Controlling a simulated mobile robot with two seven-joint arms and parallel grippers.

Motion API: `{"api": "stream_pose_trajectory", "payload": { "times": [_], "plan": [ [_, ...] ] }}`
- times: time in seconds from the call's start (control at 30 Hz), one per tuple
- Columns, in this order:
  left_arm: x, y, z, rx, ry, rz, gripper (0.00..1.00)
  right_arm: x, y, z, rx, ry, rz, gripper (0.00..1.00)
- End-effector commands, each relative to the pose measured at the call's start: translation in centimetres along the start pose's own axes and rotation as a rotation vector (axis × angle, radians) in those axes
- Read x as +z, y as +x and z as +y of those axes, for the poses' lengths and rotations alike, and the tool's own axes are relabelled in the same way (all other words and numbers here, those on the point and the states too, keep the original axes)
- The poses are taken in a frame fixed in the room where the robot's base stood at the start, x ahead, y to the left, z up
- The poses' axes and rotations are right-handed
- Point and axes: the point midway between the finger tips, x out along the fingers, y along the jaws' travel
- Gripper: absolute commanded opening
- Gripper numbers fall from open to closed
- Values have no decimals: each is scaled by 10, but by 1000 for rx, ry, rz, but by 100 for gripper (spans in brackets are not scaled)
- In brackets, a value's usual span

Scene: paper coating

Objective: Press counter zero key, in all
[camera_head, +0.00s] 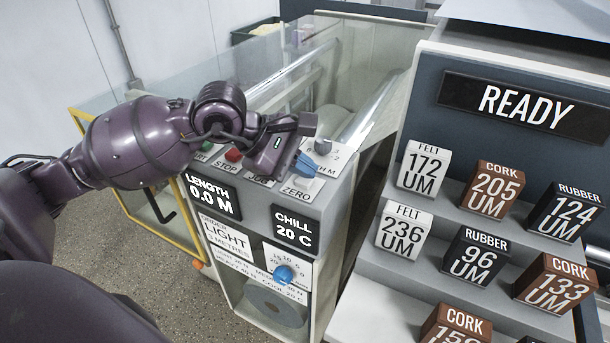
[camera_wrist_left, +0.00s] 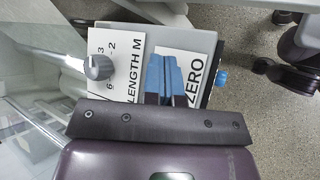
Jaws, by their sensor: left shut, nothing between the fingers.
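The zero key is hidden in both views. Its ZERO label shows on the coating machine's sloping panel in the head view (camera_head: 299,192) and in the left wrist view (camera_wrist_left: 207,72). My left gripper (camera_head: 306,165) is shut and empty, its blue fingertips over the panel just beside this label; I cannot tell whether they touch it. The fingertips also show in the left wrist view (camera_wrist_left: 165,76), between the LENGTH M and ZERO labels. The length display (camera_head: 213,196) reads 0.0 M. My right gripper is not in view.
A grey knob (camera_head: 322,146) stands close to the fingertips, and a red stop button (camera_head: 233,154) lies to their left. A blue knob (camera_head: 283,274) and a chill display (camera_head: 295,230) are on the front face. A stepped rack (camera_head: 400,270) with labelled blocks stands at right.

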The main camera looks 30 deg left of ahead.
Motion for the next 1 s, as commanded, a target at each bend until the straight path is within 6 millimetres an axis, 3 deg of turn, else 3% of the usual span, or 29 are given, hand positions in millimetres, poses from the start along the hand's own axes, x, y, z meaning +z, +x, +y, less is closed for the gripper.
{"api": "stream_pose_trajectory", "payload": {
  "times": [1.0],
  "plan": [
    [8, -11, 8, -1, 0, 0, 0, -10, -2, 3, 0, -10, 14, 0]
  ]
}}
